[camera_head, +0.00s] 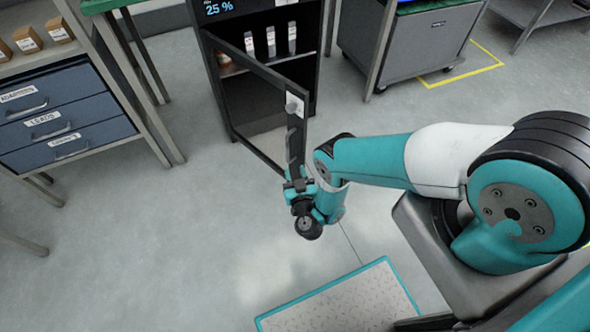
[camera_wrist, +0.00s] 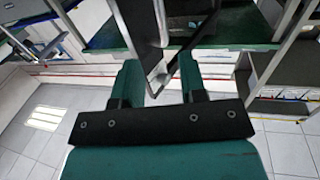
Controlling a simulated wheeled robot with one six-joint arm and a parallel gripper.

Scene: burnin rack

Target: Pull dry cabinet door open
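The dry cabinet (camera_head: 226,92) is a dark cabinet with a "25 %" display, at the top centre of the head view. Its dark-framed door (camera_head: 262,72) stands swung out toward my arm, so the shelves inside show. My gripper (camera_head: 297,184) is at the lower part of the door's outer edge, close to it. In the wrist view, the two teal fingers of my gripper (camera_wrist: 160,82) stand apart. Part of the door edge (camera_wrist: 185,77) shows between and beyond them, with gaps beside it. Whether a finger touches the door is unclear.
A blue drawer unit (camera_head: 68,116) under a bench stands at the left. A grey wheeled cabinet (camera_head: 425,45) stands at the upper right by yellow floor tape. A teal-edged mat (camera_head: 345,300) lies below my gripper. Floor left of the door is clear.

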